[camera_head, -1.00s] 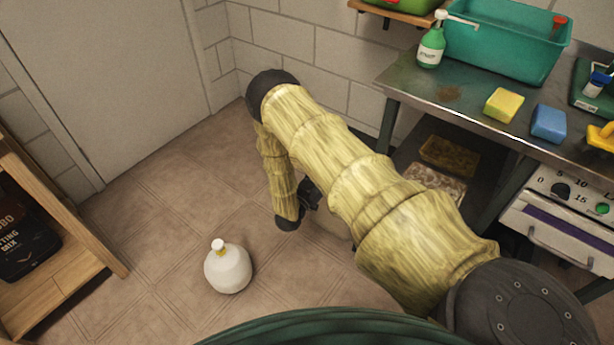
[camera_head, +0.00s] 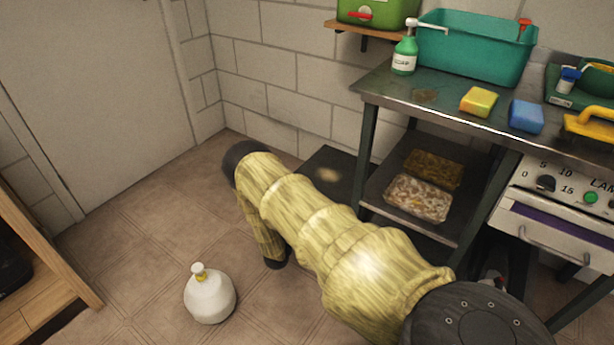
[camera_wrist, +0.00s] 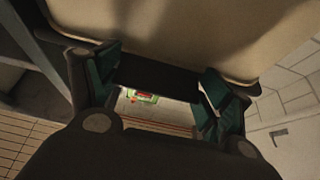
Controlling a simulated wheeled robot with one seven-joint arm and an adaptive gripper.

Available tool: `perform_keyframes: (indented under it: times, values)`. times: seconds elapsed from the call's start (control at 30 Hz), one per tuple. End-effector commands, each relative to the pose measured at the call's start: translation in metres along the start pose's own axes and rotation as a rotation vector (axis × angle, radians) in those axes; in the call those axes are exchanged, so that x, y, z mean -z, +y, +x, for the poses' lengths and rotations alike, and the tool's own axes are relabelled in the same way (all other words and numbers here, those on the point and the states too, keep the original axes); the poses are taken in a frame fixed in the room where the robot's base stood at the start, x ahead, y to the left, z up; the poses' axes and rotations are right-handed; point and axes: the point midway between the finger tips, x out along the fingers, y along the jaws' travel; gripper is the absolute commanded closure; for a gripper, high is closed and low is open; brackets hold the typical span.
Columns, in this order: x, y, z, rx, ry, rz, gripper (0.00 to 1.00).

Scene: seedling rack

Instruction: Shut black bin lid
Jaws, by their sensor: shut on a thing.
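The black bin lid (camera_head: 335,172) shows in the head view as a dark flat panel by the wall, partly behind my arm; I cannot tell how far open it is. In the wrist view a dark strip (camera_wrist: 160,76) crosses between my fingers, along a large pale beige surface (camera_wrist: 160,35) that looks like the bin. My gripper (camera_wrist: 162,88) is shut on this dark strip, apparently the lid's edge, with a green-padded finger at each end. In the head view my arm hides my gripper and most of the bin.
A steel table (camera_head: 440,108) with a lower shelf stands right of my arm, holding a teal tub (camera_head: 475,50), a soap bottle (camera_head: 404,55) and sponges. A white bottle (camera_head: 210,297) stands on the floor at left, beside a wooden shelf (camera_head: 50,275). Floor between them is clear.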

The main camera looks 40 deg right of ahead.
Motion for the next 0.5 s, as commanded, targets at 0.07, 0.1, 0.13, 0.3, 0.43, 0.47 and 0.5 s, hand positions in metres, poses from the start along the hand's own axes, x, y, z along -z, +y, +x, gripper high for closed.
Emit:
perform_keyframes:
  times: [0.07, 0.1, 0.13, 0.3, 0.43, 0.47, 0.5]
  values:
    - [-0.0098, 0.0089, -0.0075, -0.002, -0.016, -0.017, 0.64]
    - [-0.0098, 0.0086, -0.0081, -0.001, -0.016, -0.017, 0.64]
    - [-0.0098, 0.0084, -0.0086, -0.001, -0.017, -0.017, 0.64]
    - [-0.01, 0.0075, -0.0108, 0.001, -0.02, -0.016, 0.63]
    - [-0.0093, 0.0065, -0.0112, 0.002, -0.019, -0.014, 0.02]
    - [-0.0089, 0.0061, -0.0107, 0.002, -0.018, -0.013, 0.0]
    - [-0.0082, 0.0056, -0.0099, 0.002, -0.017, -0.012, 0.0]
